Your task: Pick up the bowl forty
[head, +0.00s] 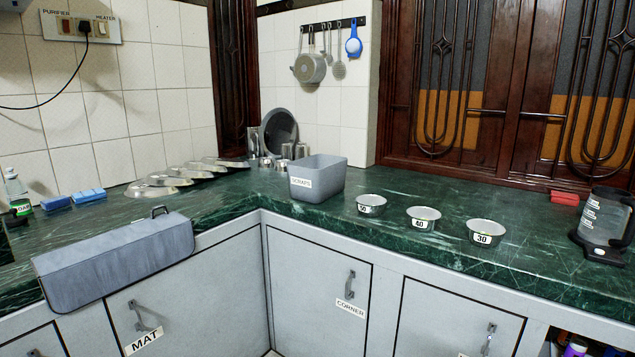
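The bowl forty (423,219) is a small metal bowl with a white label reading 40. It stands upright on the green marble counter (390,240) in the head view, right of centre. A similar bowl labelled 30 (486,232) stands to its right, and a smaller bowl (371,205), whose label looks like 50, stands to its left. The three bowls are apart from one another. My gripper is not in view.
A grey bin labelled SCRAPS (317,180) stands left of the bowls. A dark jug-like appliance (603,225) and a red block (565,197) are at the right. The counter directly around the bowls is clear.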

